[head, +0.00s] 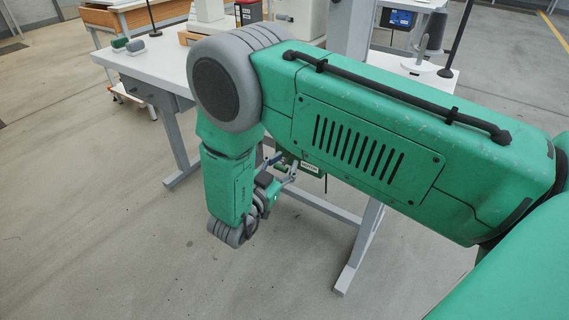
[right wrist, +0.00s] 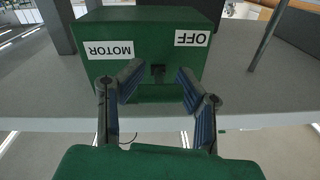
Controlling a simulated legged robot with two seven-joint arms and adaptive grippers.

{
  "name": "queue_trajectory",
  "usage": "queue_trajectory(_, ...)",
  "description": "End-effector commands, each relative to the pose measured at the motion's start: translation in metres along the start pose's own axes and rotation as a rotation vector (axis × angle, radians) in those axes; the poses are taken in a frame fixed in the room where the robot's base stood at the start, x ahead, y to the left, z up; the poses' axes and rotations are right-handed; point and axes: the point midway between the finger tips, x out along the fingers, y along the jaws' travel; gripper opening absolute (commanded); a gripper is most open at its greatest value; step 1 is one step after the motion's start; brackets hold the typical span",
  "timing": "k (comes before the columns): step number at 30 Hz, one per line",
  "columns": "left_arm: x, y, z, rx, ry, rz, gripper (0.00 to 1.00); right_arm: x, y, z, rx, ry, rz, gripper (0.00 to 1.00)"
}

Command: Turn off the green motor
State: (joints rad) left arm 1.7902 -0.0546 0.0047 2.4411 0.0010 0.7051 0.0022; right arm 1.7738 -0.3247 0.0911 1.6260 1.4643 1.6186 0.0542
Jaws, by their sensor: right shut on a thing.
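The green motor box (right wrist: 150,40) fills the upper middle of the right wrist view. Its white labels read MOTOR (right wrist: 110,50) and OFF (right wrist: 193,37), upside down in that view. A small dark switch (right wrist: 157,74) sits low on its face between the labels. My right gripper (right wrist: 160,78) has its fingers on either side of the switch area and is closed on part of the box; the exact contact is hard to see. In the head view my right gripper (head: 284,172) is beside the labelled box (head: 311,167), under the table, partly hidden by my arm. My left gripper is out of view.
The white worktable (head: 160,68) stands on grey legs (head: 362,246) around the motor. The floor in front and left is clear.

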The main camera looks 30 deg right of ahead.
Motion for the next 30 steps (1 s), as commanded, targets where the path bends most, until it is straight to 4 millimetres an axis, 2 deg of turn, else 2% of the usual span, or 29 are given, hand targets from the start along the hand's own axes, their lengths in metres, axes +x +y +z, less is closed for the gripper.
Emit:
queue_trajectory(1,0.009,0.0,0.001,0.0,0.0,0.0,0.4,0.001,0.001,0.006,0.0,0.032,-0.007,0.03)
queue_trajectory(3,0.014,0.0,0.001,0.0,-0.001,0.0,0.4,0.001,0.001,0.007,-0.001,0.068,-0.014,0.03)
queue_trajectory(13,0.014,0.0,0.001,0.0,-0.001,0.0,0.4,0.0,0.001,0.006,-0.004,0.087,-0.018,0.03)
queue_trajectory(14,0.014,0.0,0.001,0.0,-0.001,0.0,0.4,0.0,0.001,0.006,-0.005,0.087,-0.018,0.38)
queue_trajectory(15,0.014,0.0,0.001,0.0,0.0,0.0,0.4,0.0,0.001,0.006,-0.005,0.087,-0.018,0.52)
queue_trajectory(16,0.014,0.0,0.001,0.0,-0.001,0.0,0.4,0.0,0.001,0.005,-0.005,0.088,-0.018,0.59)
queue_trajectory(26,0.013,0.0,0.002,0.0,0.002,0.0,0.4,0.0,0.002,0.004,-0.004,0.091,-0.016,0.59)
queue_trajectory(30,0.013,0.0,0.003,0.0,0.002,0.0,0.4,-0.013,0.001,0.006,-0.004,0.091,-0.018,0.59)
